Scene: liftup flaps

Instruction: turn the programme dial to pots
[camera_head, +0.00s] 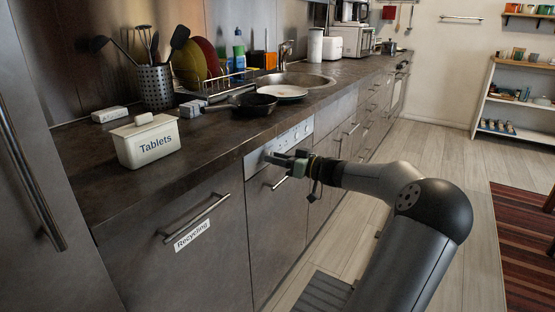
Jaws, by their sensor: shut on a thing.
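The dishwasher's pale control panel (291,138) runs along the top of the front under the worktop. My gripper (270,156) is at the left part of this panel, with its fingertips against it. The programme dial is hidden behind the fingers, and I cannot read its marks or which way it points. My gripper is shut on the dial there. Small knobs or buttons show on the panel to the right of my gripper.
A white box labelled Tablets (149,142) stands near the worktop's edge. A black pan (254,103) and a plate (282,92) lie by the sink (296,80). The dishwasher's handle (279,182) is just below my gripper. The Recycling drawer (150,256) is to the left.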

